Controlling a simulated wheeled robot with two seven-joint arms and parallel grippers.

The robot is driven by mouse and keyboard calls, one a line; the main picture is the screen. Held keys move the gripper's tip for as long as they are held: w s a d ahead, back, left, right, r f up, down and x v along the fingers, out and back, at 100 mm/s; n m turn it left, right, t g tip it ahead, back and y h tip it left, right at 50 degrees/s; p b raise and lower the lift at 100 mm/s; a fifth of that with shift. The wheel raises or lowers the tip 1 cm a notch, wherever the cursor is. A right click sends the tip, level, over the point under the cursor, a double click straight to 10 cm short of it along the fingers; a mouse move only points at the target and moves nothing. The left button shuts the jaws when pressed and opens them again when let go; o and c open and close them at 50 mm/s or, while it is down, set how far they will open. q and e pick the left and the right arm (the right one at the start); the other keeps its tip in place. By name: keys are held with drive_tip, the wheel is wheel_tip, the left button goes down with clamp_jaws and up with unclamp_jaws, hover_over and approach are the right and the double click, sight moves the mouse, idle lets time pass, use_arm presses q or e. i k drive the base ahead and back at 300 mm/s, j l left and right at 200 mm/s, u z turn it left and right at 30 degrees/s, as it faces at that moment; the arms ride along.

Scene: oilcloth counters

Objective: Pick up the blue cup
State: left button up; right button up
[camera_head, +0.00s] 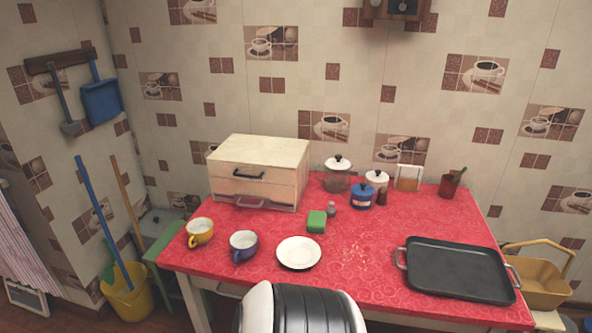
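The blue cup (238,254) stands upright on the red table (350,275) near its front left part. It is purplish blue outside and pale inside, with its handle toward the front. A yellow cup (201,239) stands to its left, and a white plate (299,253) lies to its right, apart from it. Neither of my grippers shows in the head view. A rounded black and white part of my body fills the bottom middle.
A drawer box (258,165) stands behind the cups. A green sponge (316,222) lies behind the plate. A black tray (457,270) covers the front right. Some cloth is clear between plate and tray.

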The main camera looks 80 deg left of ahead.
sight(243, 243)
drive_tip(key=u, duration=3.3)
drive_tip(key=i+j, duration=0.15)
drive_tip(key=j+z, duration=0.05)
